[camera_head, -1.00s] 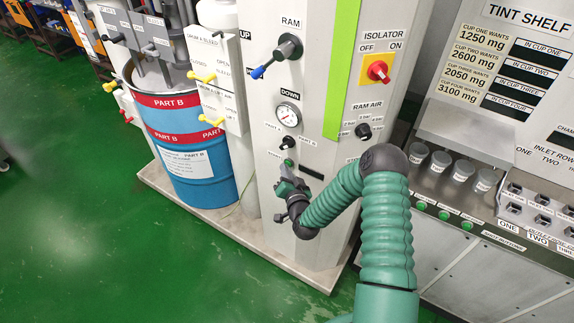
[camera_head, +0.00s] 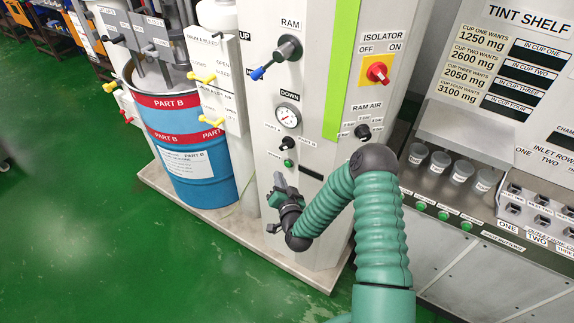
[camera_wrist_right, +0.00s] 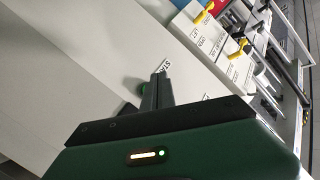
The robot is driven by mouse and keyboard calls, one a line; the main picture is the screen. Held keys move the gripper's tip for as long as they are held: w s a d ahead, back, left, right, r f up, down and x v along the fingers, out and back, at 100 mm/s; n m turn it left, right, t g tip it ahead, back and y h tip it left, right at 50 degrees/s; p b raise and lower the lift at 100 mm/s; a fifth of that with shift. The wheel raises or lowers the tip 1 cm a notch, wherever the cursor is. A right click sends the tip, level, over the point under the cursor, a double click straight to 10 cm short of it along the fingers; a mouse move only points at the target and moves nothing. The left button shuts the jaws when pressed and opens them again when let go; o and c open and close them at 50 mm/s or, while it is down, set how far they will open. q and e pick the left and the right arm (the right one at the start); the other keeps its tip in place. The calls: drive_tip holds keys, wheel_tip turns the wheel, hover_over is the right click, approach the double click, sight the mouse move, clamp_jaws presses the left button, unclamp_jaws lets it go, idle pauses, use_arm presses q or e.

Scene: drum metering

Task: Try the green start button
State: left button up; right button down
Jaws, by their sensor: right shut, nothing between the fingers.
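The green start button (camera_head: 289,163) is a small round button on the front of the pale grey cabinet, below the pressure gauge. In the wrist view the green button (camera_wrist_right: 142,88) shows just left of the fingers, partly hidden. My right gripper (camera_head: 278,181) is shut and empty, just below and slightly left of the button in the head view. A small gap shows there between fingertips and button. In the wrist view my right gripper (camera_wrist_right: 161,76) shows its fingers together, near the START label (camera_wrist_right: 162,68). My left gripper is not in view.
The gauge (camera_head: 288,116) and ram lever (camera_head: 282,53) are above the button, and the red isolator knob (camera_head: 377,72) is upper right. A blue drum (camera_head: 192,165) stands left. Other green buttons (camera_head: 443,216) line the bench at right. Green floor is open at left.

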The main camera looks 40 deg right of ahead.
drive_tip(key=shift+s+a, duration=0.3)
drive_tip(key=shift+a, duration=0.35)
drive_tip(key=shift+s+a, duration=0.25)
drive_tip(key=shift+a, duration=0.4)
drive_tip(key=s+a+r+n+g+y, duration=0.25)
drive_tip(key=a+n+g+y, duration=0.3)
drive_tip(key=a+n, duration=0.45)
drive_tip(key=s+a+r+g, duration=0.1)
drive_tip(key=s+g, duration=0.1)
drive_tip(key=s, duration=0.4)
drive_tip(key=s+a+r+n+g, duration=0.1)
drive_tip(key=s+a+r+g, duration=0.1)
drive_tip(key=s, duration=0.5)
drive_tip(key=s+a+r+g, duration=0.1)
drive_tip(key=s+g, duration=0.2)
drive_tip(key=s, duration=0.3)
drive_tip(key=shift+s+a+r+n+y, duration=0.3)
drive_tip(key=shift+r+n+y, duration=0.05)
drive_tip(key=shift+r+n, duration=0.05)
drive_tip(key=shift+s, duration=0.1)
drive_tip(key=shift+a+r, duration=0.15)
drive_tip(key=shift+a, duration=0.15)
